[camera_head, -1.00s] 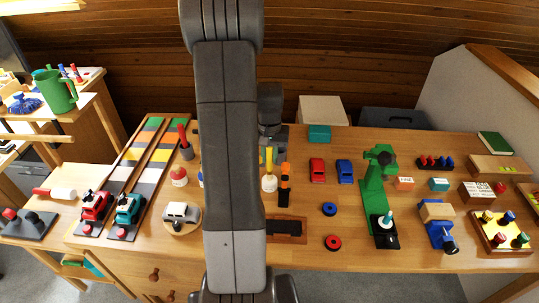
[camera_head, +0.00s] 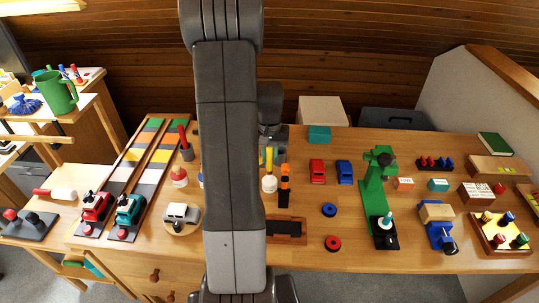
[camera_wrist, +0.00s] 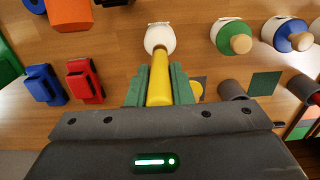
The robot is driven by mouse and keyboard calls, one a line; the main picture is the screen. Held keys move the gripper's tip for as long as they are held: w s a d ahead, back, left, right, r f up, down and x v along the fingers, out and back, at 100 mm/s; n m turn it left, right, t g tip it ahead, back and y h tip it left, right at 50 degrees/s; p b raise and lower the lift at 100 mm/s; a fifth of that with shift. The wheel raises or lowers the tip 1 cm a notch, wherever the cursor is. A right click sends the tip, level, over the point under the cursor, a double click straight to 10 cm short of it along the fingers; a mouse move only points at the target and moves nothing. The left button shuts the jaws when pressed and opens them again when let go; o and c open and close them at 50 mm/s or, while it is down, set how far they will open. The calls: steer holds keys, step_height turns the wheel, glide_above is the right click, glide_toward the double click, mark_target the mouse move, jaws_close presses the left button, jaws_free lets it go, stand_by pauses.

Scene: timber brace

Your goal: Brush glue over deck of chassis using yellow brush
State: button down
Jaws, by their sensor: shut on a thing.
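My gripper (camera_wrist: 160,88) is shut on the yellow brush (camera_wrist: 160,78), whose handle lies between the green fingers. The brush's far end is at a white glue pot (camera_wrist: 160,38); I cannot tell whether it is in the pot or just above it. In the head view the yellow brush (camera_head: 269,158) shows beside my arm, above the white pot (camera_head: 269,184); my arm hides most of the gripper. A dark-framed brown rectangular piece (camera_head: 286,228), perhaps the chassis, lies on the bench in front of the pot. Its deck cannot be made out clearly.
An orange upright tool (camera_head: 285,178) stands just right of the pot. A red car (camera_head: 317,171) and a blue car (camera_head: 345,171) are farther right, with a green press (camera_head: 375,200) beyond. Lidded jars (camera_wrist: 232,38) stand near the pot in the wrist view.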

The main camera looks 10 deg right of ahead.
steer(key=shift+r+p, duration=1.95)
steer(key=shift+r, duration=1.25)
